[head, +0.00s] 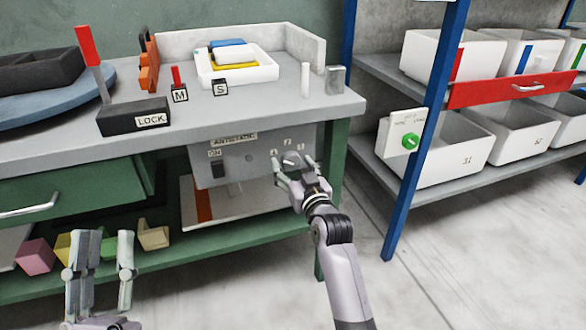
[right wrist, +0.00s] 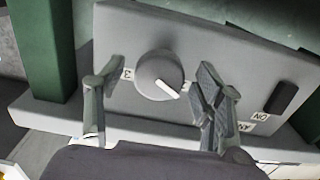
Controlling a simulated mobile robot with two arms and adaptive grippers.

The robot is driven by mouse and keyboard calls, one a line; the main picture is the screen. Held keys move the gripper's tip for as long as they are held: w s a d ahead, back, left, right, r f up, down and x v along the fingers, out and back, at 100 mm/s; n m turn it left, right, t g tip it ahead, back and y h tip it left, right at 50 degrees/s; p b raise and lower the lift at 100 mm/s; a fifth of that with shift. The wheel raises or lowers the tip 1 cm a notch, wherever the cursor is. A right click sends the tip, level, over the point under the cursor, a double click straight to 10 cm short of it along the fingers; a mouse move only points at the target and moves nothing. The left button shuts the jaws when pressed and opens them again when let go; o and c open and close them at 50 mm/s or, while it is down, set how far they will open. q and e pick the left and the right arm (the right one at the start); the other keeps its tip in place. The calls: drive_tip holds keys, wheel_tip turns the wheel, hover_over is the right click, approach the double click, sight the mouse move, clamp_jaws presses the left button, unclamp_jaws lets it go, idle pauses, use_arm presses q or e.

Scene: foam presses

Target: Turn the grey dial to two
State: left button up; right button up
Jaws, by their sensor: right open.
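The grey dial (head: 291,160) is on the front of a grey control box labelled ANTISTATIC (head: 240,165), under the bench top. In the right wrist view the dial (right wrist: 157,72) is round, with a white pointer mark aimed to the lower right, away from the label 3 (right wrist: 127,74) at its left. That view is upside down to the head view. My right gripper (head: 295,173) is open at the dial, its fingers (right wrist: 152,90) on either side with gaps visible. Labels behind the right-hand finger are hidden. My left gripper (head: 103,245) is open and empty, low at the left.
A black ON switch (head: 217,169) is left of the dial on the box. A green bench leg (head: 331,180) stands close to the right. Coloured blocks (head: 35,257) lie on the lower shelf.

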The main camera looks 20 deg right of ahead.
drive_tip(key=shift+w, duration=0.2)
drive_tip(key=shift+c, duration=0.5)
drive_tip(key=c, duration=1.1)
drive_tip(key=shift+o, duration=0.2)
